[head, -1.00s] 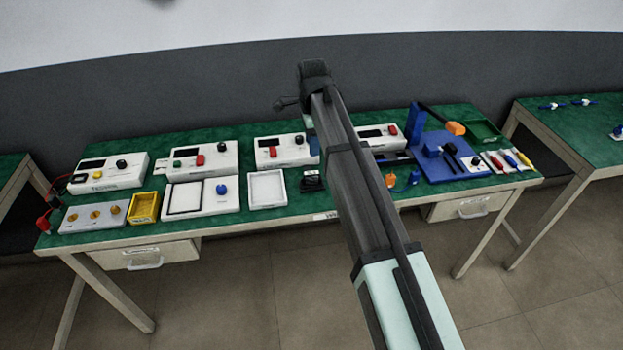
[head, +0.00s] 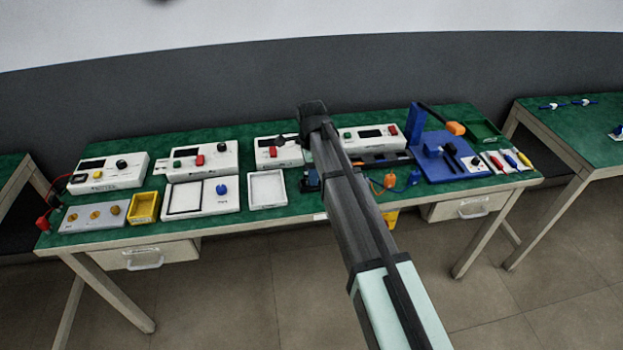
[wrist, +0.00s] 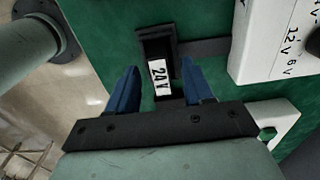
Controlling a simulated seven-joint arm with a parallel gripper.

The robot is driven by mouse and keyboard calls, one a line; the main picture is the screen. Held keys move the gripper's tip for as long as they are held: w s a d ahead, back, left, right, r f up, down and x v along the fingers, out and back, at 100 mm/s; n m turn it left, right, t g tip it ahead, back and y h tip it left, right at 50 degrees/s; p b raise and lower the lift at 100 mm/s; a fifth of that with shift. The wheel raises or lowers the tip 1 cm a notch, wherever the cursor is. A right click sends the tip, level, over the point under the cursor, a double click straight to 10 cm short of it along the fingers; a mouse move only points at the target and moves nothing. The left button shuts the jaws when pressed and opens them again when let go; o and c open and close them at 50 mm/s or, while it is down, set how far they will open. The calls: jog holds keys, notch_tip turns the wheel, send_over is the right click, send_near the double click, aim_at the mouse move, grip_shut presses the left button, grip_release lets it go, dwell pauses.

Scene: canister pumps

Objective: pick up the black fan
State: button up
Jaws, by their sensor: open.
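The black fan (wrist: 158,48) lies on the green tabletop in the wrist view, a dark block with a white label reading "24V". My gripper (wrist: 159,70) is open, its two blue fingers on the left and right of the labelled part. I see no contact, and I cannot tell how far the fingertips are above the table. In the head view my arm covers most of the fan, and dark and blue parts at my gripper (head: 311,180) are hard to tell apart.
A white power unit (wrist: 285,40) marked "12V 6V" stands close on the right in the wrist view. In the head view, a white tray (head: 283,204) is left of my gripper and a blue stand (head: 452,179) is right. The table's front edge is close.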

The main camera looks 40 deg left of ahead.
jog(key=shift+f, duration=0.6)
grip_shut()
jog(key=shift+r, duration=0.15)
